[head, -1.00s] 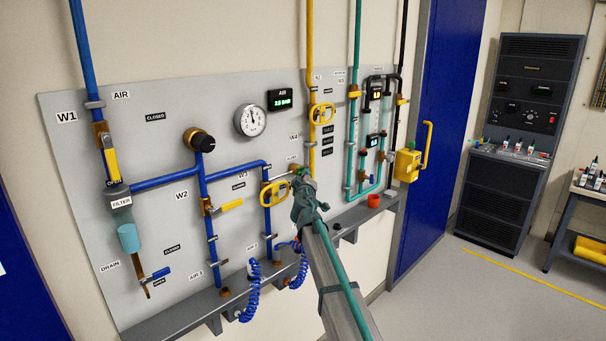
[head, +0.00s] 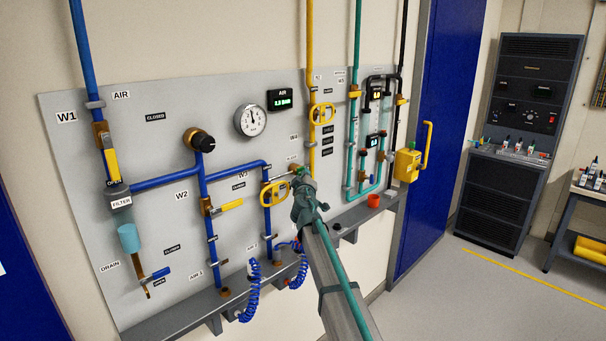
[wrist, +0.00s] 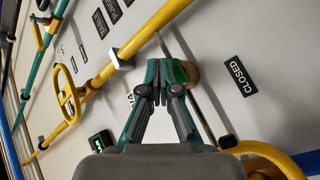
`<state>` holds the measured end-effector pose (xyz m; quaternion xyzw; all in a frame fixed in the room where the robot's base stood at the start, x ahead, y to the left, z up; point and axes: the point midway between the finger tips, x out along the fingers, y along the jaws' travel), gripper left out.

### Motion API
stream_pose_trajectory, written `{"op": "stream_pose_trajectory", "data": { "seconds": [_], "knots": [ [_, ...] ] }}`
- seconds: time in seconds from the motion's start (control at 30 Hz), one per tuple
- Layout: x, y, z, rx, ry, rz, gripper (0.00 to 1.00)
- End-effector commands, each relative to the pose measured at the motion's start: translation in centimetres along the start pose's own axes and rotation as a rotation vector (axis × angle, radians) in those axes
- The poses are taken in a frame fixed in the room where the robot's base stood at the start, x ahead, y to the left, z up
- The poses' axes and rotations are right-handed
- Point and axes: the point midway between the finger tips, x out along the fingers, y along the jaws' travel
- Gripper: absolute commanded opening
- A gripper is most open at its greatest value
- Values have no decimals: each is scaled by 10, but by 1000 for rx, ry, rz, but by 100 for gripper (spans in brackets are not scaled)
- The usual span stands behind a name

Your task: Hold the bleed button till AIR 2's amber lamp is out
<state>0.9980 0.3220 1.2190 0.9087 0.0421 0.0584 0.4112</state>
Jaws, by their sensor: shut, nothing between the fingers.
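My gripper (head: 301,175) is at the panel by W4, right of the yellow lever handle at W3 (head: 268,198). In the wrist view its teal fingers (wrist: 170,72) are shut and empty, with their tips at a small brass fitting (wrist: 191,75). The tips appear to touch it; they hide its front, so I cannot see a button face or how far it is pressed. The AIR display (head: 280,99) is lit green, its digits too small to read surely. The AIR 2 label (head: 251,247) is low on the panel. I cannot make out an amber lamp there.
The pressure gauge (head: 252,121) and black regulator knob (head: 203,142) are to the left. Blue coiled hoses (head: 250,292) hang below by the grey ledge (head: 170,327).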

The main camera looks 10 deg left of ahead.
Motion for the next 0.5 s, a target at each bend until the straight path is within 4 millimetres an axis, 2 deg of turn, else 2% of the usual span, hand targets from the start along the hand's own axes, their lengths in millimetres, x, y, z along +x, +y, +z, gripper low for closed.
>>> {"op": "stream_pose_trajectory", "data": {
  "seconds": [0.5],
  "knots": [
    [-3, 1, 2, 1, 1, -1, 0]
  ]
}}
